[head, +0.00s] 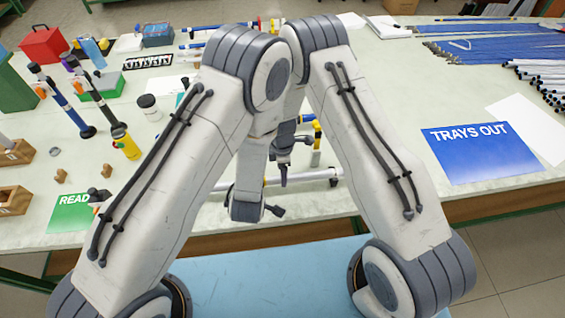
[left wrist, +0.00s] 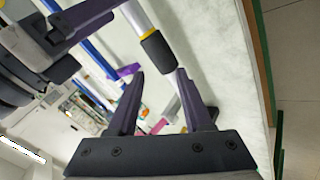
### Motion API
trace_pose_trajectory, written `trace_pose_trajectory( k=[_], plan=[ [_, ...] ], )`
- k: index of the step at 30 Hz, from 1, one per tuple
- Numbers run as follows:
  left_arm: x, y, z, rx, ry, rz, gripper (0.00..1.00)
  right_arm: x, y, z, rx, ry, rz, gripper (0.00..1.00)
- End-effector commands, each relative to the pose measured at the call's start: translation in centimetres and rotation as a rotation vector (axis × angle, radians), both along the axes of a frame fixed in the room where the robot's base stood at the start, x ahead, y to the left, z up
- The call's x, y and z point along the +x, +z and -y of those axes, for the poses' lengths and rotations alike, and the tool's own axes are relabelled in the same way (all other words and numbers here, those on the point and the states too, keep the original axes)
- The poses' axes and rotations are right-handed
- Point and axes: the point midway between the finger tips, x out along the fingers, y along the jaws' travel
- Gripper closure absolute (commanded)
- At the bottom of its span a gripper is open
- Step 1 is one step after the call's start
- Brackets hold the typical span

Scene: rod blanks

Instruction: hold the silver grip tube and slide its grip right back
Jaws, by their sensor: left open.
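The silver grip tube (head: 312,177) lies near the table's front edge in the head view, its middle hidden by my grippers. In the left wrist view the silver tube (left wrist: 137,16) carries a black grip (left wrist: 158,51) with a yellow ring (left wrist: 149,34) at the grip's upper end. My left gripper (left wrist: 160,74) is open, its fingertips near the grip's lower end; I cannot tell whether they touch. It also shows in the head view (head: 275,210). My right gripper (head: 284,178) is at the tube too; its fingers show at the wrist view's upper left, and their closure is unclear.
A blue "TRAYS OUT" sheet (head: 480,150) lies at the right, with blue and white rods behind it. Several handled tools, a white cup (head: 148,104), wooden blocks (head: 14,200) and a green card (head: 72,212) are at the left. A yellow object (head: 317,140) stands beyond the tube.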

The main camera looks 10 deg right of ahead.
Motion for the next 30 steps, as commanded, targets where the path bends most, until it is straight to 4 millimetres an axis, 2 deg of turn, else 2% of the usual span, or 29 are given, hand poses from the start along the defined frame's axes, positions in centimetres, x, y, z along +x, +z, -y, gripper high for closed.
trace_pose_trajectory(
  k=[3, 6, 16, 17, 18, 22, 24, 27, 30],
  plan=[
    [0.0, 0.0, 0.0, 0.0, 0.0, 0.0, 0.5, -0.1, -1.5, 0.0, 0.0, 0.0, -0.002, 0.25],
    [0.0, 0.0, 0.0, 0.0, 0.0, 0.0, 0.5, -0.1, -2.1, 0.0, 0.0, 0.0, 0.0, 0.25],
    [0.0, 0.0, 0.0, 0.0, 0.0, 0.0, 0.5, -0.1, -2.5, 0.0, 0.001, 0.0, 0.001, 0.25],
    [0.0, 0.0, 0.0, 0.0, 0.0, 0.0, 0.5, -0.1, -2.5, 0.0, 0.001, 0.0, 0.001, 0.32],
    [0.0, 0.0, 0.0, 0.0, 0.0, 0.0, 0.5, -0.1, -2.5, 0.0, 0.001, 0.0, 0.001, 0.48],
    [0.0, 0.0, 0.0, 0.0, 0.0, 0.0, 0.5, -0.1, -2.4, 0.0, 0.001, 0.0, 0.0, 0.97],
    [0.0, 0.0, 0.0, 0.0, 0.0, 0.0, 0.5, -0.1, -2.4, 0.0, 0.001, 0.0, 0.0, 1.0],
    [0.1, 0.0, -0.2, -0.004, 0.002, -0.001, 0.17, -0.1, -2.4, 0.0, 0.001, 0.0, 0.0, 1.0],
    [0.4, -0.2, -0.9, -0.029, 0.01, -0.005, 0.17, -0.1, -2.4, 0.0, 0.001, 0.0, 0.0, 1.0]
  ],
)
